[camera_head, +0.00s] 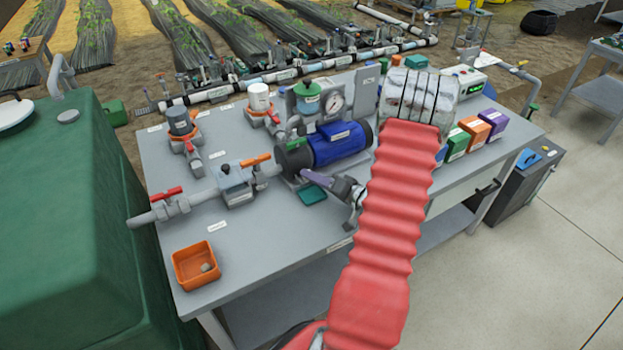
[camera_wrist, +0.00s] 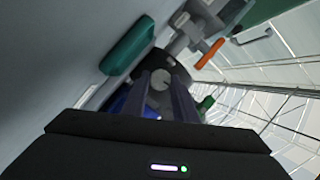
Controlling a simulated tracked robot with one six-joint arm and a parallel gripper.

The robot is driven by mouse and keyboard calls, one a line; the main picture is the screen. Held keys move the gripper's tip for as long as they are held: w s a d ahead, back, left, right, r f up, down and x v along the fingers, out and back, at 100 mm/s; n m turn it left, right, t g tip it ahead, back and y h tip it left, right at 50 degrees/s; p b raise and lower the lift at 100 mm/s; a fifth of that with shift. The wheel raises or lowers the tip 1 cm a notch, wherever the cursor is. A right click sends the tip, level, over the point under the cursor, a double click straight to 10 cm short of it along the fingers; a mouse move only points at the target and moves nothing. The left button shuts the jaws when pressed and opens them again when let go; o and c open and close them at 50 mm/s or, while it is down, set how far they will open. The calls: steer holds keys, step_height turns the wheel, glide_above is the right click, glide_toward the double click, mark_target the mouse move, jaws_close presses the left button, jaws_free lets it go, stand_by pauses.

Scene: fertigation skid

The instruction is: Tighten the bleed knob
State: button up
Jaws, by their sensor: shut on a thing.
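The blue pump motor (camera_head: 340,143) with its dark pump head (camera_head: 292,157) sits in the middle of the grey skid table in the head view. My gripper (camera_head: 306,175) reaches the front of the pump head from the right, below the motor. In the wrist view my gripper's (camera_wrist: 165,85) two purple-grey fingers are shut on a round grey knob (camera_wrist: 160,78), which I take for the bleed knob, against the dark pump head (camera_wrist: 178,68). The knob is hidden in the head view. Its thread and seat cannot be seen.
A teal dish (camera_head: 313,191) lies just below my fingers. A valve with an orange handle (camera_head: 255,160) stands left of the pump. An orange bin (camera_head: 196,265) is at the table's front left corner.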

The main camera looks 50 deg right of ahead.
steer(key=shift+f+m+t, duration=0.15)
steer(key=shift+m+t, duration=0.15)
steer(key=shift+m, duration=0.5)
steer(key=shift+y, duration=0.3)
steer(key=o, duration=1)
steer(key=shift+o, duration=0.2)
steer(key=shift+s+d, duration=0.1)
steer(key=s, duration=0.4)
steer(key=s+r, duration=0.1)
steer(key=s, duration=0.8)
steer(key=shift+s+d+r, duration=0.25)
steer(key=shift+d+r, duration=0.05)
steer(key=shift+d, duration=0.05)
